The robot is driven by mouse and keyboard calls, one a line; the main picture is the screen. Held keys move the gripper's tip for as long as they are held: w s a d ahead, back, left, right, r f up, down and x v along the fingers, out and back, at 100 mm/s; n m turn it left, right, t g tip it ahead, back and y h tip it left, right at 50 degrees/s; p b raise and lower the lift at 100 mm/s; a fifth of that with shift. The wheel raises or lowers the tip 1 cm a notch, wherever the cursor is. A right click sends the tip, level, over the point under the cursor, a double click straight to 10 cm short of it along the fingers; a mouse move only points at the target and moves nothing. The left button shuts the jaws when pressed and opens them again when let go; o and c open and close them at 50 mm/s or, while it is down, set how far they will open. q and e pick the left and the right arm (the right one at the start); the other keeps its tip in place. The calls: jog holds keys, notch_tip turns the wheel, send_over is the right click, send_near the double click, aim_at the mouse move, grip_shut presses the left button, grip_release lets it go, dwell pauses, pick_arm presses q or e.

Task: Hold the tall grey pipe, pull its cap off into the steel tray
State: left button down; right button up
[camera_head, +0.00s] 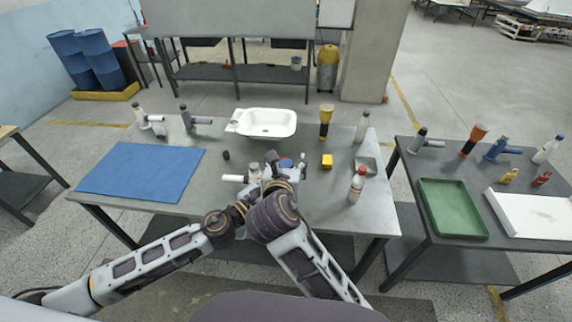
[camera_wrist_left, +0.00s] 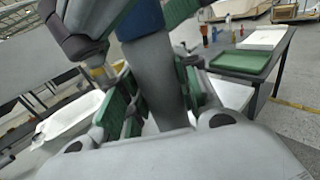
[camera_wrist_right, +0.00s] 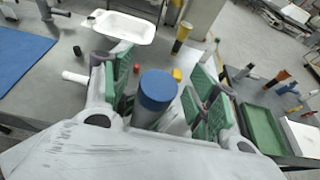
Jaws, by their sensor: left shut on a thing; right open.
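The tall grey pipe (camera_wrist_right: 150,116) stands with its blue cap (camera_wrist_right: 158,88) on top, between the two green-padded fingers of my right gripper (camera_wrist_right: 163,86). These fingers are open, with a gap on each side of the cap. In the left wrist view my left gripper (camera_wrist_left: 157,92) is shut on the grey pipe (camera_wrist_left: 153,70), below the right gripper. In the head view the right gripper (camera_head: 284,166) and arms hide most of the pipe; a bit of blue shows there. The small steel tray (camera_head: 374,160) sits on the table to the right.
A white basin (camera_head: 265,122) is at the table's back and a blue mat (camera_head: 142,171) at its left. A second table at right holds a green tray (camera_head: 452,208).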

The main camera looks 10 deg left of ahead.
aim_at(286, 163)
jog(key=c, duration=1.2)
jog(key=shift+c, duration=0.2)
jog(key=shift+r, duration=0.3)
jog(key=shift+r, duration=0.55)
jog(key=shift+r, duration=0.35)
jog(key=shift+r, duration=1.9)
